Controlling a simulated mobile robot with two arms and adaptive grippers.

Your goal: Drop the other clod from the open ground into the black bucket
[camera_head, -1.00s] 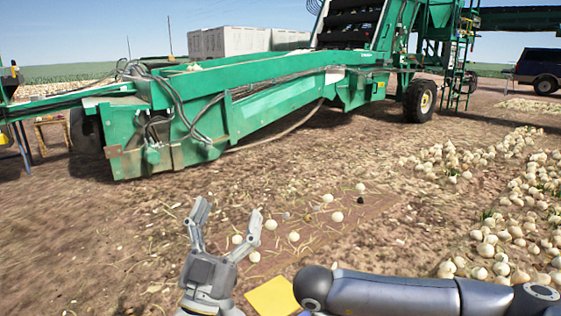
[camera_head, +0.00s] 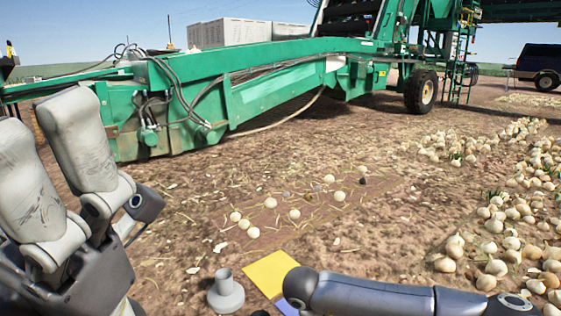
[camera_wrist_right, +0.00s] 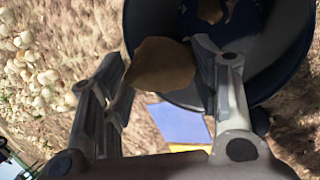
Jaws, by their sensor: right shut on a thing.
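In the right wrist view a brown clod (camera_wrist_right: 160,66) sits between the two fingers of my right gripper (camera_wrist_right: 165,88), which is shut on it. The black bucket (camera_wrist_right: 283,75) is behind it, and the clod overlaps the bucket's near left edge in the picture. I cannot tell its height over the rim. Another brown lump (camera_wrist_right: 210,10) shows inside the bucket. The head view shows neither the bucket nor my right gripper. My left gripper (camera_head: 45,125) is large and close at the left of the head view, its fingers apart and nothing between them.
Several white onions (camera_head: 270,202) and a dark lump (camera_head: 362,181) lie on a brown ground patch. A yellow square (camera_head: 270,272) and a blue one (camera_wrist_right: 180,122) lie side by side. An onion heap (camera_head: 500,225) is at right. The green machine (camera_head: 260,100) stands behind.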

